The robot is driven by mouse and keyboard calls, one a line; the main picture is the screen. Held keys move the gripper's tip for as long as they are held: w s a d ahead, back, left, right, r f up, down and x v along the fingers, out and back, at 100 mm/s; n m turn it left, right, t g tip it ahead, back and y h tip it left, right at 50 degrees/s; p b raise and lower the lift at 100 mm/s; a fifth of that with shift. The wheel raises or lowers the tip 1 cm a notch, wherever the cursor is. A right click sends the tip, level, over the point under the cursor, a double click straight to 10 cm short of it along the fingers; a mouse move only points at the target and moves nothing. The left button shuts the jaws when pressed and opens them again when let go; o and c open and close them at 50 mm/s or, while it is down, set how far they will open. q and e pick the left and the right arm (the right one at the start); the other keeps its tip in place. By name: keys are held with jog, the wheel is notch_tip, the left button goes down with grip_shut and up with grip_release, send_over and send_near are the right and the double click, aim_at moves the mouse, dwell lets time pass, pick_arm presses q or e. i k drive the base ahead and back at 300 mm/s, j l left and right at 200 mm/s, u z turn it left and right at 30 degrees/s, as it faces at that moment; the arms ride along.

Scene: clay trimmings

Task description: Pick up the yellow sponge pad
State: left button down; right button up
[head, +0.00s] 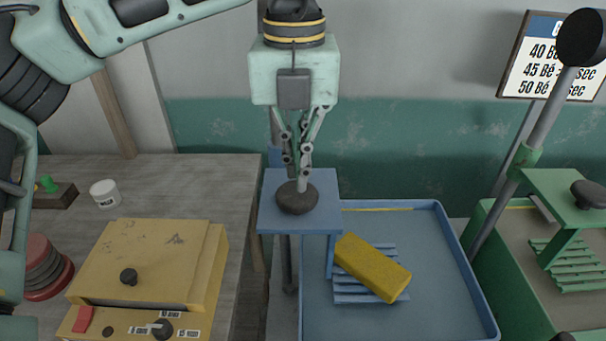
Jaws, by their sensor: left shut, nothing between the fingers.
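The yellow sponge pad (372,267) is a rectangular block. It lies at a slant on a blue slatted rack (352,297) inside the blue tray (462,290), right of centre. Its upper left end is close to the blue raised plate (327,187). My left gripper (300,172) points down above that plate, up and left of the sponge in the picture. Its fingers are closed and empty. They overlap the short stem of the dark round knob (297,199) on the plate; I cannot tell whether they touch it. My right gripper is not in view.
A yellow box-like device (150,262) with knobs, a white jar (105,193) and red-and-grey discs (44,268) stand on the grey table at left. A green bin (520,290) with a similar raised plate and a long lever (530,150) is at right. The tray's right part is clear.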

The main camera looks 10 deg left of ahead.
aim_at(388, 279)
jog(key=k, duration=1.5)
